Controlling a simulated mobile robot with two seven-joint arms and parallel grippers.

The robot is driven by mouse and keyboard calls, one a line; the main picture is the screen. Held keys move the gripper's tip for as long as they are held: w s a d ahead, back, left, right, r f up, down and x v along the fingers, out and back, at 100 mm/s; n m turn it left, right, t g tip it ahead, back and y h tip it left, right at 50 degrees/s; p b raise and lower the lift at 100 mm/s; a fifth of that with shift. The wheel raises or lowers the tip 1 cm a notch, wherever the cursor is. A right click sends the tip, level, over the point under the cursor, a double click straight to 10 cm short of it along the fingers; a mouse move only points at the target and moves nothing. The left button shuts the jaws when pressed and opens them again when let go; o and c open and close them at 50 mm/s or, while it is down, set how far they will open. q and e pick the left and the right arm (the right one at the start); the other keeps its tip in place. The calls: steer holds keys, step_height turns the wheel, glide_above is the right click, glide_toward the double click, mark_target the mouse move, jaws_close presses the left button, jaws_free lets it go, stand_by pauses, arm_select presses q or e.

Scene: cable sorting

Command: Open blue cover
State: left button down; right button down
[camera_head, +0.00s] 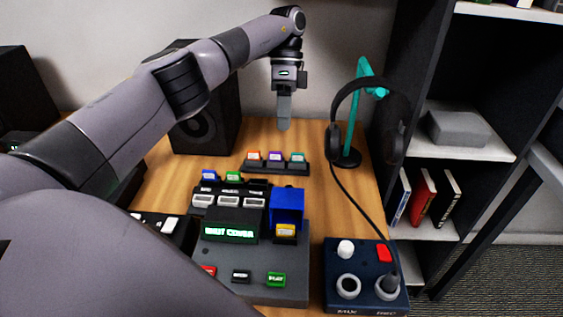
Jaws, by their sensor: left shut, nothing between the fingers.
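The blue cover (287,204) is at the right rear of the dark grey control box (255,255). It stands raised, and a yellow button (286,231) shows uncovered just below and in front of it. A lit green display (229,232), which seems to read "SHUT COVER", is left of the yellow button. My left gripper (284,126) points down at the back of the desk, shut and empty. In the picture it is above the blue cover and apart from it. My right gripper is not in view.
A row of coloured switches (276,165) sits behind the box. Headphones (367,118) hang on a teal stand at right, their cable running to a dark blue mixer box (364,278). A black speaker (198,132) stands at back left. Bare wood desk (345,205) lies right of the box.

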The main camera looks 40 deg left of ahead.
arm_select(q)
steer(key=s+d+f, duration=0.4)
steer(key=s+f, duration=0.3)
steer(key=f, duration=0.1)
steer(key=shift+f+p, duration=0.35)
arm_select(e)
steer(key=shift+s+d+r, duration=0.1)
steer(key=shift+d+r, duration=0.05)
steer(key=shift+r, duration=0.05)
arm_select(q)
steer(key=shift+d, duration=0.15)
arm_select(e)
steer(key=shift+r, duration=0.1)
